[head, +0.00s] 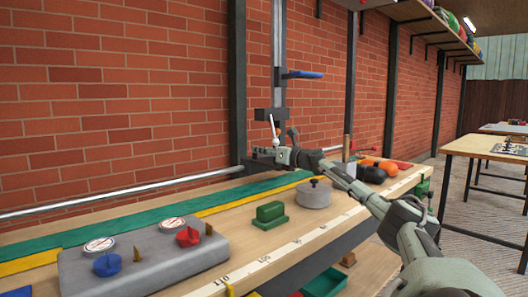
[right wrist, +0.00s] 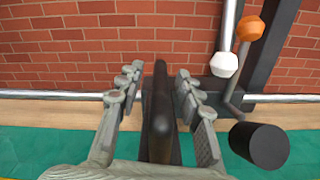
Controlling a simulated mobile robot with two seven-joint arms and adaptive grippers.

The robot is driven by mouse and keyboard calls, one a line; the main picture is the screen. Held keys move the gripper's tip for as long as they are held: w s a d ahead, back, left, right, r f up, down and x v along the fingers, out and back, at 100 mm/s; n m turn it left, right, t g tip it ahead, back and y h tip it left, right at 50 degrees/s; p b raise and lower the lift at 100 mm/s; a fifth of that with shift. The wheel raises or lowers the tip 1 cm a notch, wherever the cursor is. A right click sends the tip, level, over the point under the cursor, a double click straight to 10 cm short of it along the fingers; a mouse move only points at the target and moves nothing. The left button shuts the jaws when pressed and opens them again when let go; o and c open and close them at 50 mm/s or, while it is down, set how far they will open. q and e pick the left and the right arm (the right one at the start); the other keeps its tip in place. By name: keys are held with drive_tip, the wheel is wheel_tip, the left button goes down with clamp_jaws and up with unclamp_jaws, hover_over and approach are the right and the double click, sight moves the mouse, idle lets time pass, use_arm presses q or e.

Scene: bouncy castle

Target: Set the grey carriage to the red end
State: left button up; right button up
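A silver rail (head: 120,196) runs along the foot of the brick wall. A dark grey block (head: 250,164), apparently the carriage, sits on it, partly hidden by my right gripper (head: 284,152). In the right wrist view, a dark upright handle (right wrist: 160,110) stands between the fingers of my right gripper (right wrist: 160,78). The fingers are open, with gaps on both sides of the handle. A green strip (head: 150,226) and a yellow strip (head: 240,203) lie along the bench. A red patch (head: 397,164) shows at the far right end. My left gripper is out of view.
A grey box with knobs (head: 150,268), a green block (head: 270,214) and a grey lidded pot (head: 314,194) stand on the bench. A black cylinder (right wrist: 260,144) is right of my fingers.

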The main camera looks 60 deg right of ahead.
wheel_tip(320, 180, up, 10)
idle(0.6)
drive_tip(key=shift+c, duration=0.4)
